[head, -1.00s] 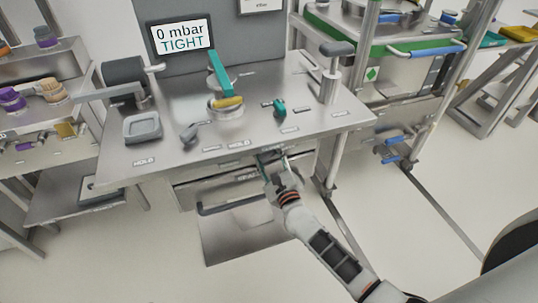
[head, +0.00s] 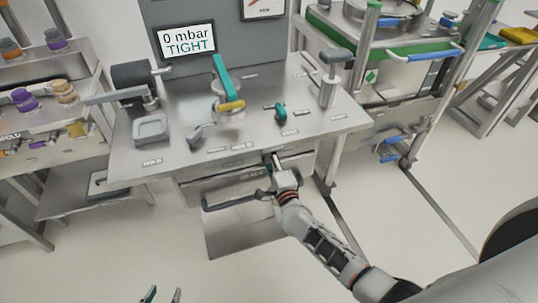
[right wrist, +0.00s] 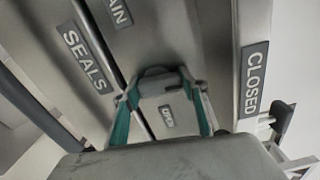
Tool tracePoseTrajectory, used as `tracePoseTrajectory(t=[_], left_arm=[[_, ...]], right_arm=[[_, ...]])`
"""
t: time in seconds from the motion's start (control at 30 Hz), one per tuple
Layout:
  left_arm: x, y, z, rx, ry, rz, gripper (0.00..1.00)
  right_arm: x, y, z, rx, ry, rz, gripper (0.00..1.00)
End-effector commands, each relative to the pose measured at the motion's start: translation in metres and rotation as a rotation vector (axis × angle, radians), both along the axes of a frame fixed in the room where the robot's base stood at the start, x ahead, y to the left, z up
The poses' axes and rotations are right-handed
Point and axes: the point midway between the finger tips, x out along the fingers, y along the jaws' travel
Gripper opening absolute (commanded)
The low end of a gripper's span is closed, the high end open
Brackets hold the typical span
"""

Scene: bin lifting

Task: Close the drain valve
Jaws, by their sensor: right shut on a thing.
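The drain valve's grey handle (right wrist: 157,76) is between the teal fingertips of my right gripper (right wrist: 160,88) in the right wrist view, beside a plate reading OPEN (right wrist: 167,116). A plate reading CLOSED (right wrist: 252,80) is to its right. A partly cut-off label ending in AIN (right wrist: 120,12) is above. My right gripper is shut on the handle. In the head view it is at the bench's front, below the top edge (head: 275,164), where my wrist hides most of the valve. My left gripper (head: 163,295) shows only its teal tips, apart and empty, at the bottom edge.
The steel bench (head: 190,168) carries a teal clamp lever (head: 222,76), a small teal valve (head: 281,112) and a grey tray (head: 151,130). A screen (head: 187,40) reads 0 mbar TIGHT. A drawer (head: 225,187) labelled SEALS (right wrist: 85,58) has a dark bar handle (head: 228,204).

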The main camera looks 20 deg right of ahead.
Motion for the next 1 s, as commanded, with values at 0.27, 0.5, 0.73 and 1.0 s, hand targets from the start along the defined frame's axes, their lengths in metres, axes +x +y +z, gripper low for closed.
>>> tracePoseTrajectory(t=[0.27, 0.5, 0.73, 1.0], left_arm=[[0.0012, -0.0001, 0.0071, 0.000, -0.004, 0.000, 0.40], [0.0010, 0.0001, 0.0072, 0.000, -0.003, 0.000, 0.40], [-0.0002, 0.0004, 0.0048, 0.001, 0.002, 0.001, 0.40], [-0.0004, 0.0004, 0.0045, 0.001, 0.002, 0.001, 0.40]], right_arm=[[-0.0002, 0.0013, 0.0000, -0.096, -0.002, 0.001, 0.21], [-0.0002, 0.0013, -0.0005, -0.121, -0.003, 0.001, 0.21], [-0.0003, 0.0014, -0.0006, -0.122, -0.003, 0.002, 0.21], [-0.0002, 0.0010, -0.0005, -0.120, -0.003, 0.001, 0.60]])
